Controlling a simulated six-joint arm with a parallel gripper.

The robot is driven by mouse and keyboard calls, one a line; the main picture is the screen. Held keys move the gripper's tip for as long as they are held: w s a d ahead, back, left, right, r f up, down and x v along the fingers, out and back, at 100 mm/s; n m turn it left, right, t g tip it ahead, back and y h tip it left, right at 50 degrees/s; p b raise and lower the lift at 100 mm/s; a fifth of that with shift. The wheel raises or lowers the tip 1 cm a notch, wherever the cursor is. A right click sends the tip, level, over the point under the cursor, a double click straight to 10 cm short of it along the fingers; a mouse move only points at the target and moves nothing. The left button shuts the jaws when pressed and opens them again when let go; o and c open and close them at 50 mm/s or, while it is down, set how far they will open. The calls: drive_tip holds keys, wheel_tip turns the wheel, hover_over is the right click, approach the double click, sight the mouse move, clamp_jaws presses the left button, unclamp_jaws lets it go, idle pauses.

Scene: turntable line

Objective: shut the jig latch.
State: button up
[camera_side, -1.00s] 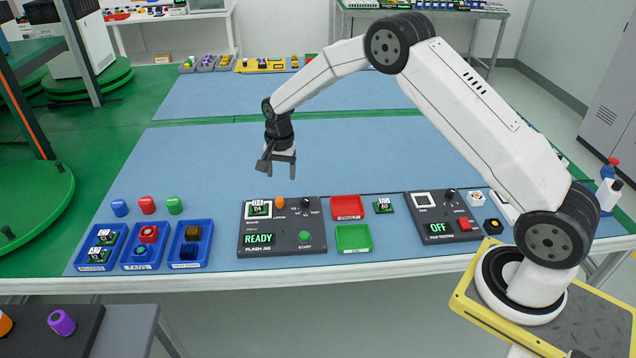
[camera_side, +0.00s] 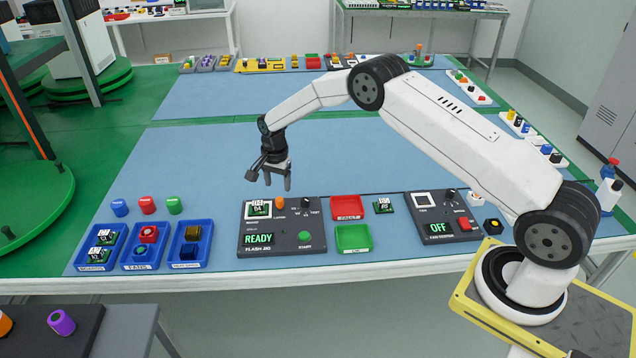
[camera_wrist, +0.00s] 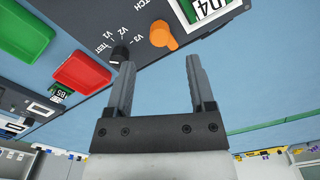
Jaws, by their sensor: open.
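The flash jig (camera_side: 282,240) is a dark panel on the blue bench with a lit READY display (camera_side: 258,239), a green START button (camera_side: 305,236) and a black selector knob (camera_side: 305,202). A board marked 04 (camera_side: 259,208) sits in its white-framed nest. The orange latch (camera_side: 279,203) stands beside the nest's right side. It also shows in the wrist view (camera_wrist: 161,35), with the selector knob (camera_wrist: 119,54) and part of the board (camera_wrist: 203,10). My gripper (camera_side: 277,184) is open and empty, above and behind the jig, apart from the latch.
A red tray (camera_side: 346,201) and a green tray (camera_side: 353,232) lie right of the jig, with a loose board (camera_side: 383,205) and a fan tester (camera_side: 442,230) beyond. Blue bins (camera_side: 139,263) and several coloured caps are at left.

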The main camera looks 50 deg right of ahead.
sight(279, 199)
drive_tip(key=shift+f, duration=2.9)
clamp_jaws()
